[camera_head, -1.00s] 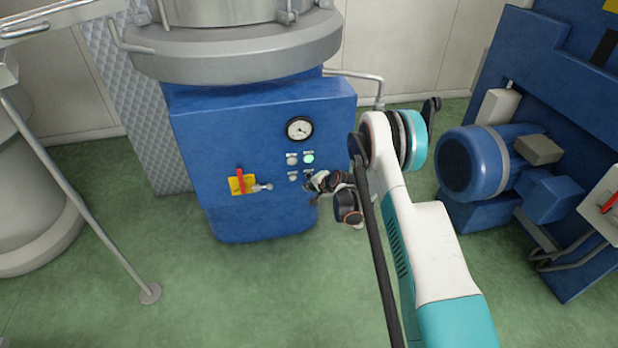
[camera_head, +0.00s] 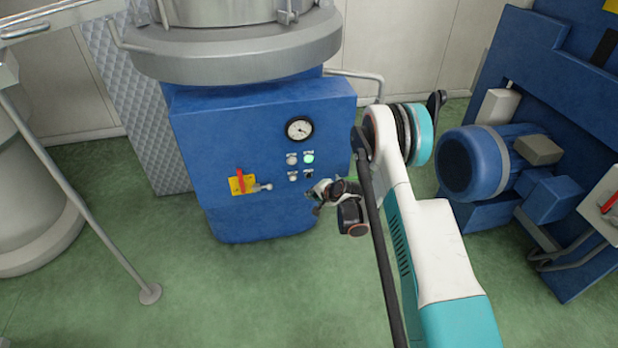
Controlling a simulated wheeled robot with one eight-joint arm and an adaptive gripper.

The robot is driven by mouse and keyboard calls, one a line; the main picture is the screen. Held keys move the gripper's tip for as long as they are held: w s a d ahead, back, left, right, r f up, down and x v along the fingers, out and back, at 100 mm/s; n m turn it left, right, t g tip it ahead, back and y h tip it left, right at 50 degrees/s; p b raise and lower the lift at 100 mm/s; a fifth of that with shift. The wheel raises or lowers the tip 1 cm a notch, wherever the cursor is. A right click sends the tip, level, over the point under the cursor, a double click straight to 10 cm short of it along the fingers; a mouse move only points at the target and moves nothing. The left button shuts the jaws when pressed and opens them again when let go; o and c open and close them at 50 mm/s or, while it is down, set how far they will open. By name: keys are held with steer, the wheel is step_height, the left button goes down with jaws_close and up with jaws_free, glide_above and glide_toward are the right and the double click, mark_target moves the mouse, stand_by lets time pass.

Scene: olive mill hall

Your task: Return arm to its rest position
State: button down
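My arm (camera_head: 432,245), white and teal, rises from the bottom right and bends at a joint near the right side of the blue machine cabinet. My gripper (camera_head: 312,197) is small and dark at the arm's far end, in front of the cabinet's lower right part, below the buttons. It looks apart from the panel, but the exact gap is hard to judge. Its fingers are too small and partly hidden, so I cannot tell whether they are open. I see nothing held in it.
The blue cabinet (camera_head: 225,130) carries a gauge (camera_head: 299,128), a lit green button (camera_head: 309,158) and a red handle on a yellow plate (camera_head: 241,183). A blue motor (camera_head: 476,163) stands right of my arm. A thin metal post (camera_head: 110,245) stands left. Green floor (camera_head: 250,295) in front is clear.

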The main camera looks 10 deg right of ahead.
steer(key=shift+r, duration=0.1)
steer(key=s+r+n+h, duration=0.1)
steer(key=s+r+n, duration=0.15)
steer(key=r, duration=1.05)
steer(key=s+r+n, duration=0.1)
steer(key=s+r, duration=0.3)
steer(key=r, duration=0.9)
steer(key=s+r+n+g+h, duration=0.1)
steer(key=s+r+n, duration=0.2)
steer(key=s+r, duration=0.9)
steer(key=s+r+n+g+h, duration=0.1)
steer(key=s+n, duration=0.3)
steer(key=s, duration=2.2)
steer(key=shift+s+d+r+h, duration=0.25)
steer(key=shift+d+r+h, duration=0.15)
steer(key=shift+r, duration=0.3)
steer(key=shift+n, duration=0.25)
